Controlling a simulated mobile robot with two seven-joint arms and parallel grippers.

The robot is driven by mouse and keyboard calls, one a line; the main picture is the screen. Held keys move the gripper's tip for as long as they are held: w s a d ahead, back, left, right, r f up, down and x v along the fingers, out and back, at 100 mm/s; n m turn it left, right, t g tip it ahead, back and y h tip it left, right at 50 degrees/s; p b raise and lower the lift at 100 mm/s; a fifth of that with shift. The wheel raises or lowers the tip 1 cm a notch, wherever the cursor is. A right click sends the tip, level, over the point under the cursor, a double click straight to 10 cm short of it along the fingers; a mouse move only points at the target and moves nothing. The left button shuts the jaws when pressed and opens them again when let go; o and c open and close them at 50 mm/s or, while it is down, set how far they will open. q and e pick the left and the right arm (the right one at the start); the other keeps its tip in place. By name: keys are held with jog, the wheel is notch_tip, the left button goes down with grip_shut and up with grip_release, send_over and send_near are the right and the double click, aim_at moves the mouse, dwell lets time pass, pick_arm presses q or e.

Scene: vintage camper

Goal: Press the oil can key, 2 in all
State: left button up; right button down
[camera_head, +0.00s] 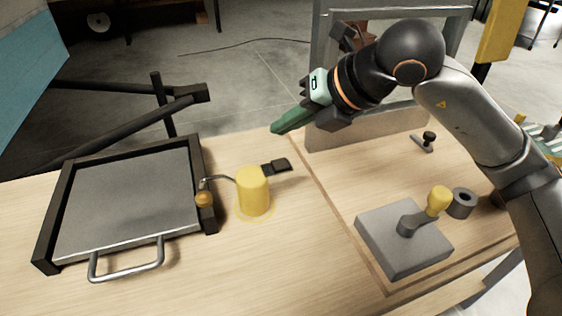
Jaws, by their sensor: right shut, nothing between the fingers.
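The yellow oil can (253,192) stands upright on the wooden bench, with a thin spout curving to the left. A flat black key (279,166) sticks out from behind it to the right. My right gripper (276,130) has green fingers that are shut and empty. It shows above the key in the picture, near the bench's far edge, apart from the key and the can. How high it is over the bench is hard to tell. My left gripper is not in view.
A black-framed tray (205,150) with a metal handle lies left of the can, and a small orange ball (204,199) sits by its edge. On the right, a grey block (400,250) carries a yellow-knobbed lever, near a dark ring (461,203). The front middle bench is clear.

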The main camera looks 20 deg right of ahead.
jog(key=n, duration=0.1)
jog(key=r+n+p, duration=0.1)
jog(key=shift+d+n, duration=0.1)
jog(key=shift+n, duration=0.3)
pick_arm(q)
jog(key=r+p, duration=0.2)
jog(key=p, duration=0.1)
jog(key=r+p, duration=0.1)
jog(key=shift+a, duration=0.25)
pick_arm(e)
jog(key=r+n, duration=0.1)
jog(key=n, duration=0.4)
jog(key=r+n, duration=0.1)
jog(key=n, duration=0.5)
jog(key=r+n, duration=0.1)
jog(key=n, duration=0.4)
jog(key=shift+w+d+g+y, duration=0.15)
jog(key=shift+w+g+y, duration=0.15)
jog(key=shift+y, duration=0.1)
jog(key=shift+f, duration=0.1)
